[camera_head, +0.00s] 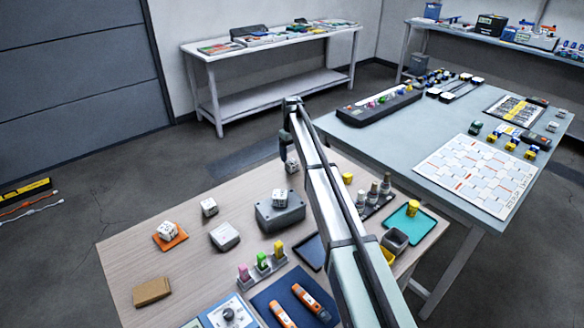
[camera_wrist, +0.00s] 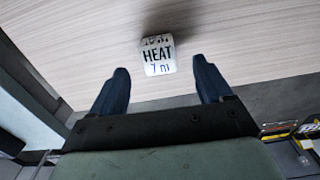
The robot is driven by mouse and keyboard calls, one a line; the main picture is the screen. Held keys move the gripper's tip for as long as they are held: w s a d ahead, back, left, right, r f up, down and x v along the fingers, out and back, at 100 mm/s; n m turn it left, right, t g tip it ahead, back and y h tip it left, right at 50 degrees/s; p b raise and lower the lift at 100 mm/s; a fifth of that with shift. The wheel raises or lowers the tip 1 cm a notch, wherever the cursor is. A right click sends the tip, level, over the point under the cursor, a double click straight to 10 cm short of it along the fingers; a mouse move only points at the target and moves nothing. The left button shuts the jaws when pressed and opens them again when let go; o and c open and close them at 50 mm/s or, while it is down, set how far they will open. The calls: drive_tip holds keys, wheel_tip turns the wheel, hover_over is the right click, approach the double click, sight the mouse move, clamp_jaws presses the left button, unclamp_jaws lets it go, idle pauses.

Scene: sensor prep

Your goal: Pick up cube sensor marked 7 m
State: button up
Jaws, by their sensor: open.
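A white cube sensor (camera_wrist: 158,56) marked "HEAT 7 m" sits on the wooden tabletop in the wrist view, a little ahead of my fingertips and about centred between them. A small white cube (camera_head: 292,166) shows by the far edge of the wooden table in the head view, just below my gripper (camera_head: 284,150). My gripper also shows in the wrist view (camera_wrist: 161,74), with its two dark blue fingers apart and nothing between them. The cube's underside and back are hidden.
Other white cubes stand on the wooden table (camera_head: 125,262): one (camera_head: 209,207) on bare wood, one (camera_head: 166,230) on an orange pad (camera_head: 177,240), one (camera_head: 280,197) on a grey box (camera_head: 270,219).

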sight(292, 162)
drive_tip(key=shift+w+f, duration=0.2)
drive_tip(key=shift+f, duration=2.85)
drive_tip(key=shift+c, duration=0.3)
drive_tip(key=c, duration=1)
